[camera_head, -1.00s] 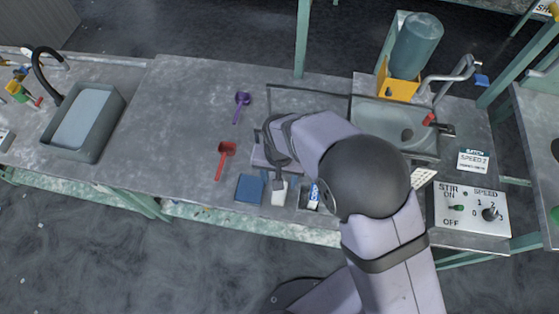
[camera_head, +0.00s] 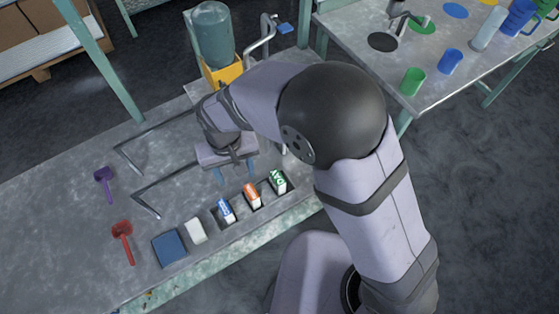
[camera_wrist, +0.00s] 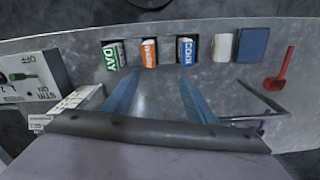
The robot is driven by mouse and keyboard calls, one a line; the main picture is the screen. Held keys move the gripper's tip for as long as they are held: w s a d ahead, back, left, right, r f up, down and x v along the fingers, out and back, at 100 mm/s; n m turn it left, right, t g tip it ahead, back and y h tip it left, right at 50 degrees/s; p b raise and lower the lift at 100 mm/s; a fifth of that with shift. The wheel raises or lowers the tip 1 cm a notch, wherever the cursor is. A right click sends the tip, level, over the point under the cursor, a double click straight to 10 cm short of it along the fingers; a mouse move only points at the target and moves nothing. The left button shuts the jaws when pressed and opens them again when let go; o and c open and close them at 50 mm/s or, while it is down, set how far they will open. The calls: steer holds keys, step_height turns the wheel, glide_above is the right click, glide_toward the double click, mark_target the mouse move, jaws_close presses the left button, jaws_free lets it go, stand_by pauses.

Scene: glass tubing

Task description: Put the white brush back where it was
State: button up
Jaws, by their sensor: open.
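I cannot make out a white brush in these frames. A small plain white block (camera_head: 195,231) lies near the front edge of the counter, beside a blue block (camera_head: 169,248). Both also show in the wrist view, the white block (camera_wrist: 222,47) left of the blue block (camera_wrist: 253,46). My gripper (camera_head: 233,171) is open over the counter, behind the row of labelled blocks. In the wrist view its two blue fingers (camera_wrist: 157,95) are spread with bare counter between them. My arm hides part of the counter and the sink.
Blocks marked blue (camera_head: 226,211), orange (camera_head: 252,195) and green (camera_head: 278,181) sit in front-edge slots. Red (camera_head: 123,240) and purple (camera_head: 104,181) scoops lie left. Dark bent rods (camera_head: 150,190) stand nearby. Another table (camera_head: 440,70) holds cups.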

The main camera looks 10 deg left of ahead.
steer(key=w+d+r+m, duration=0.2)
steer(key=w+d+r, duration=0.1)
steer(key=d, duration=0.8)
steer(key=w+d+r+m, duration=0.2)
steer(key=w+d, duration=0.1)
steer(key=d, duration=0.7)
steer(key=s+d+r+m, duration=0.1)
steer(key=s+d, duration=0.5)
steer(key=d, duration=0.7)
steer(key=shift+d+r+m, duration=0.15)
steer(key=shift+d+m, duration=0.1)
steer(key=shift+m, duration=0.55)
